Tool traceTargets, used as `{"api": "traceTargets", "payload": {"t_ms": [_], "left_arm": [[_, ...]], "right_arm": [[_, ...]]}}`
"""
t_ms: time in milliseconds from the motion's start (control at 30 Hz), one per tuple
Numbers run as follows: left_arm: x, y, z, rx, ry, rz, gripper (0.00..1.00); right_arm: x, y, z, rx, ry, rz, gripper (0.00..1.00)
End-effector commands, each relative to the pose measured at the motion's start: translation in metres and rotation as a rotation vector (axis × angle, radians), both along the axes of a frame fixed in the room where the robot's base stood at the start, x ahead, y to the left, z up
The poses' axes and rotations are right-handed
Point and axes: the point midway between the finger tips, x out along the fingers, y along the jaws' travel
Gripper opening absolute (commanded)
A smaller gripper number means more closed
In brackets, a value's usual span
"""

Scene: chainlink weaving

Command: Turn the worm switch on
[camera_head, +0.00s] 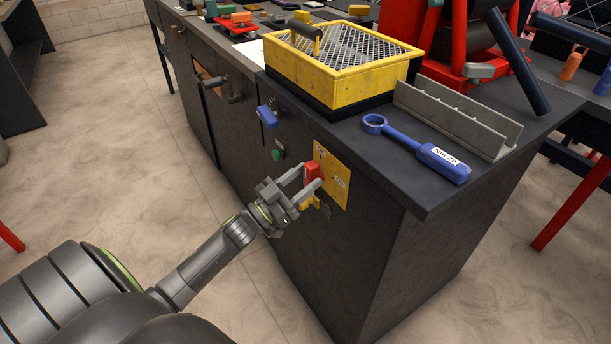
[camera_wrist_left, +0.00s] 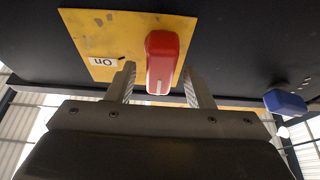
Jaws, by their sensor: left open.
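The worm switch is a red lever (camera_head: 312,172) on a yellow plate (camera_head: 336,179) fixed to the dark side of the workbench. In the left wrist view the red lever (camera_wrist_left: 161,60) stands out from the yellow plate (camera_wrist_left: 100,35), which has an "On" label (camera_wrist_left: 103,61). My left gripper (camera_head: 304,180) is open at the lever. In the left wrist view the fingers (camera_wrist_left: 158,88) are on either side of the lever's lower end, with a gap on each side. My right gripper is not in view.
A blue handle (camera_head: 267,116) and a green knob (camera_head: 278,154) are on the bench side, left of the plate. A yellow box with mesh (camera_head: 350,88), a blue wrench (camera_head: 440,163) and a grey channel (camera_head: 455,120) are on the bench top.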

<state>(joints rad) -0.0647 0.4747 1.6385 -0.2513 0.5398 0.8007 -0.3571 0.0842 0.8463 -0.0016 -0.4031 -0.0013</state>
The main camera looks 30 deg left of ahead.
Motion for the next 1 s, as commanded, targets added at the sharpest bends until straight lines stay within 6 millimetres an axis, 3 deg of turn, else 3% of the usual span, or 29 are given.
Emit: {"api": "traceTargets", "payload": {"t_ms": [367,700,1000], "left_arm": [[0.0060,-0.0025,0.0026,0.000,0.000,0.001,0.47],[0.0058,-0.0024,0.0025,0.000,0.000,0.001,0.04],[0.0055,-0.0026,0.0022,0.030,-0.013,-0.001,0.03]], "right_arm": [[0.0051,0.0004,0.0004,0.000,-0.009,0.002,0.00],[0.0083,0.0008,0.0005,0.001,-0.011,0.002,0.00],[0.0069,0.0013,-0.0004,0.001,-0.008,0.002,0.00]]}}
